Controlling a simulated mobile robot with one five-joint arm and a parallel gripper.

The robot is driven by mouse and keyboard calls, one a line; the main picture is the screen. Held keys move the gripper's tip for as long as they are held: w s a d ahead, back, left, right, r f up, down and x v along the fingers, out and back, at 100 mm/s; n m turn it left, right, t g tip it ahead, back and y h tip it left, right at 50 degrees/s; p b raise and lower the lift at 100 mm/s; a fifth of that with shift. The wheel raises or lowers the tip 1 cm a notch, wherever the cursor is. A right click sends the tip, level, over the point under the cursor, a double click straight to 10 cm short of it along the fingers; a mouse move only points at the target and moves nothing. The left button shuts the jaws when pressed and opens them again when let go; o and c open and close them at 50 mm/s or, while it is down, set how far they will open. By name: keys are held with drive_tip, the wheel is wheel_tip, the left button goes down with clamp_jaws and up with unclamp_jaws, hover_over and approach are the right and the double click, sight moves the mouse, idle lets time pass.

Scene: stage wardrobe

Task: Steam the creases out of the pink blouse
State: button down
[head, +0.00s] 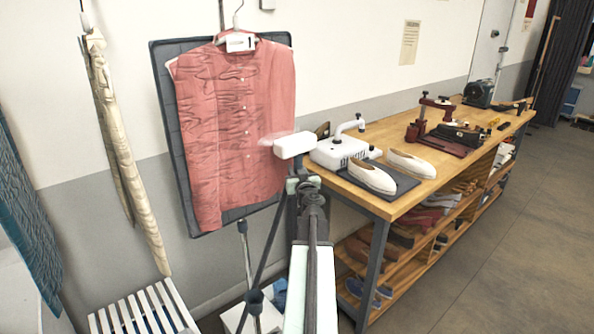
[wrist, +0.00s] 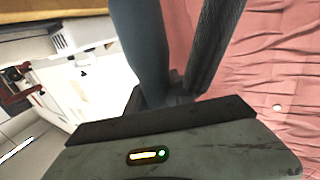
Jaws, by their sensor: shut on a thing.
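The pink blouse (head: 232,120) hangs on a hanger (head: 238,22) in front of a dark padded board (head: 167,105). Wavy dark creases cover its left half and left sleeve. The right side beyond the buttons looks much smoother. My gripper (head: 301,182) is shut on a white steamer head (head: 294,146), held at the blouse's lower right edge. A pale wisp shows by the head; whether the head touches the cloth I cannot tell. In the wrist view the blouse (wrist: 275,75) fills the right side, with some folds and a button.
A wooden workbench (head: 440,140) stands to the right, with a white appliance (head: 338,152), pale shoes (head: 372,177) and tools on it. A cream garment (head: 112,130) hangs at left above a white slatted seat (head: 140,310). The floor (head: 500,260) at right is clear.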

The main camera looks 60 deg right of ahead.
drive_tip(key=shift+f+b, duration=2.5)
drive_tip(key=shift+b, duration=0.05)
drive_tip(key=shift+f+b, duration=2.5)
drive_tip(key=shift+f, duration=0.05)
drive_tip(key=shift+f+b, duration=2.5)
drive_tip(key=shift+b, duration=0.05)
drive_tip(key=shift+f, duration=0.1)
wheel_tip(320, 180, down, 5)
drive_tip(key=b, duration=0.5)
